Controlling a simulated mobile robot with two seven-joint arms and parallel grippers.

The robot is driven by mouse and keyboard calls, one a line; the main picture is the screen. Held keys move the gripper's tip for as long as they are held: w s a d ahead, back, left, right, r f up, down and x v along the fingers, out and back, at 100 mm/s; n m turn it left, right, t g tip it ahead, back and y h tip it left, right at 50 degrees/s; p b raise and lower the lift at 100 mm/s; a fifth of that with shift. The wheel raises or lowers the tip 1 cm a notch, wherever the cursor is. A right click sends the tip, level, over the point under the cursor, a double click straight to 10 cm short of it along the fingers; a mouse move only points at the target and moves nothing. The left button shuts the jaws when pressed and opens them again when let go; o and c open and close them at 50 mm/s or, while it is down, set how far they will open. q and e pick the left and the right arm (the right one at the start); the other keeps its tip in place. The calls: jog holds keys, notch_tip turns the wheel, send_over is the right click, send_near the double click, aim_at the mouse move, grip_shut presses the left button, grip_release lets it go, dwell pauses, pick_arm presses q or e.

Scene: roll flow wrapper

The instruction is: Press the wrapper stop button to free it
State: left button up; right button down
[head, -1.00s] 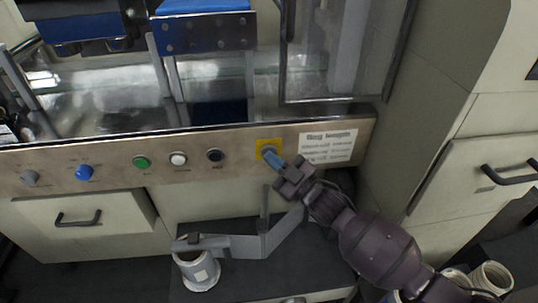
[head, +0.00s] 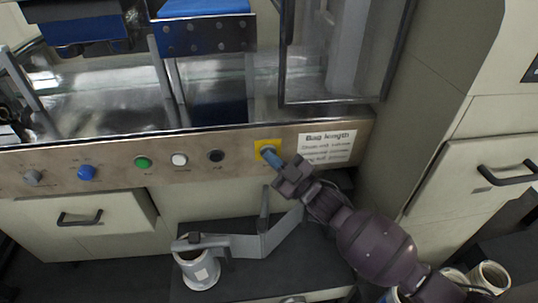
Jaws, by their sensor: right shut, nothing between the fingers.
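The wrapper's front panel (head: 220,178) carries a row of controls. At its right is a yellow square plate (head: 260,145), where the stop button would sit; the button itself is mostly hidden behind my fingers. My right gripper (head: 268,153) is shut and empty, its blue fingertips against or just in front of the yellow plate. I cannot tell whether the button is pressed in. My left gripper is not in view.
Left along the panel are a black knob (head: 215,156), a white button (head: 179,160), a green button (head: 143,162) and a blue knob (head: 86,173). A label (head: 327,147) is right of the plate. A grey roll holder (head: 265,243) stands below.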

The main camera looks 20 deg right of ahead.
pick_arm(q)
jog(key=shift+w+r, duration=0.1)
pick_arm(e)
jog(key=shift+s, duration=0.1)
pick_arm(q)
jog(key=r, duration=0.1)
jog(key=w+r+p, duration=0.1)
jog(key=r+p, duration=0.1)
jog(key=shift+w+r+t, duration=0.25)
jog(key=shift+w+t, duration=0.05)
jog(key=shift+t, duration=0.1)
pick_arm(e)
jog(key=s, duration=0.2)
jog(key=s+a, duration=0.1)
jog(key=s, duration=0.2)
jog(key=shift+s+a, duration=0.3)
jog(key=shift+s, duration=0.05)
